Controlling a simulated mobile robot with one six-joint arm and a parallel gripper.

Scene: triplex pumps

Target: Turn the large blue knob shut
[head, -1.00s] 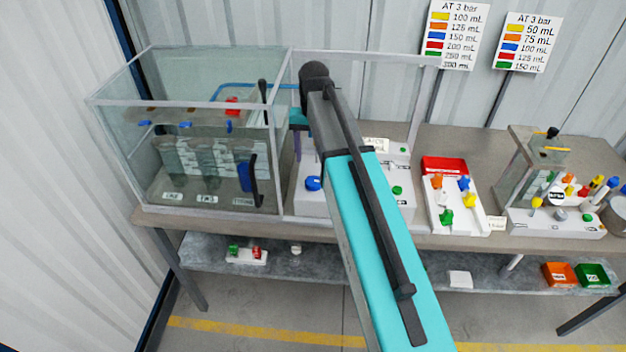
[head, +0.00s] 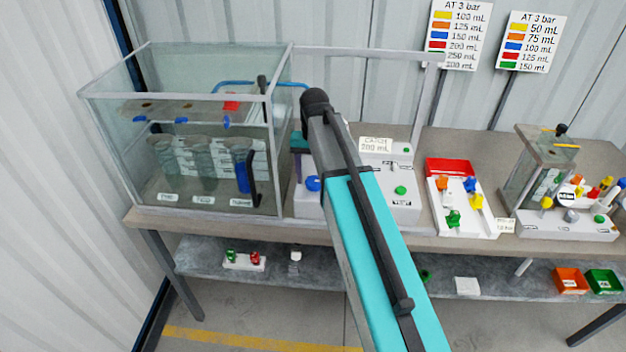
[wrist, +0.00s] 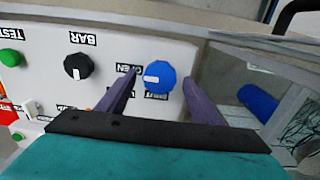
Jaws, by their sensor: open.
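The large blue knob (wrist: 160,77) sits on a white panel (wrist: 215,75), with a white pointer mark across its face toward the left in the wrist view. Labels stand beside it; one reads OPEN, the other is partly hidden. My gripper (wrist: 159,92) is open, with one purple finger on each side of the knob. I cannot tell whether the fingers touch it. In the head view the blue knob (head: 313,184) shows at the left end of the white panel, beside my arm. My gripper's fingers are mostly hidden there behind the arm.
A glass tank (head: 100,125) stands just left of the panel. A black knob (wrist: 77,66) and a green button (wrist: 11,57) are on the same panel. A white tray (head: 462,222) with coloured knobs and a second, smaller tank (head: 537,175) stand further right.

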